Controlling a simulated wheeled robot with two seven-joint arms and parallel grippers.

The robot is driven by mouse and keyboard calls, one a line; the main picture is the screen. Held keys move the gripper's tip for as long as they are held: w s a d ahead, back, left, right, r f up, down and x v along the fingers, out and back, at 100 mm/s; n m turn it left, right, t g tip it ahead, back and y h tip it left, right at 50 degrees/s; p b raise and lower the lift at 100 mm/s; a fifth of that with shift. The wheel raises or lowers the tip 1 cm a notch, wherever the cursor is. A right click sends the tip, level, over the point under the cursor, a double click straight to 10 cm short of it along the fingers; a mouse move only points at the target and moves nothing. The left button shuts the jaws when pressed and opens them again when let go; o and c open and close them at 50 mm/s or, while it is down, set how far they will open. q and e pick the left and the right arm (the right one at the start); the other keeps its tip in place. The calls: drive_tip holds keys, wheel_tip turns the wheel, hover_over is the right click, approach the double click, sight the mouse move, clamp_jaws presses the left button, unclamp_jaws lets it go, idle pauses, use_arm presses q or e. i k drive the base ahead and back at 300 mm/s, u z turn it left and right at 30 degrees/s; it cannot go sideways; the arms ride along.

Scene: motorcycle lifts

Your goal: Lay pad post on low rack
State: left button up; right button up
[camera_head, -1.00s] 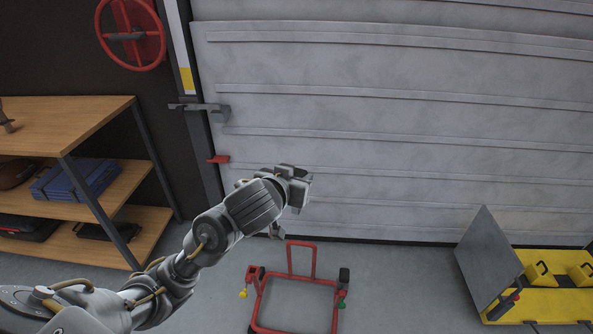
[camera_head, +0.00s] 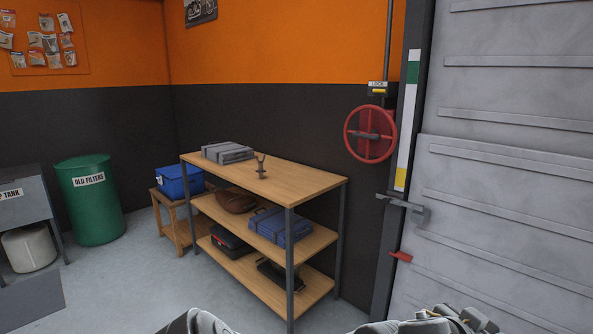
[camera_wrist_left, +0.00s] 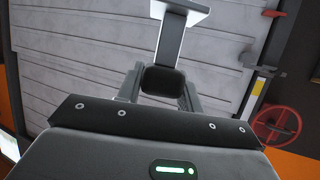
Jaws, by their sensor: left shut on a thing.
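My left gripper (camera_wrist_left: 160,88) is shut on the pad post (camera_wrist_left: 171,38) in the left wrist view. The post is a dark bar with a pale flat plate at its far end and a black block between my fingers. In the head view only part of my left arm shows at the bottom edge, and the post is not visible there. A wooden rack (camera_head: 315,183) with dark legs and three shelves stands against the dark wall. I cannot tell which level or stand is the low rack. My right gripper is not in view.
A grey case (camera_head: 228,152) and a small forked post (camera_head: 261,168) stand on the rack's top. A brown bag, blue case (camera_head: 285,226) and dark cases fill parts of the lower shelves. A low wooden stand (camera_head: 172,212) holds a blue box (camera_head: 180,182). Floor in front is clear.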

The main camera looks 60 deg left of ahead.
sight(287, 188)
drive_tip(key=k, duration=0.1)
drive_tip(key=u, duration=2.75)
drive_tip(key=i, duration=1.95)
drive_tip(key=z, duration=2.2)
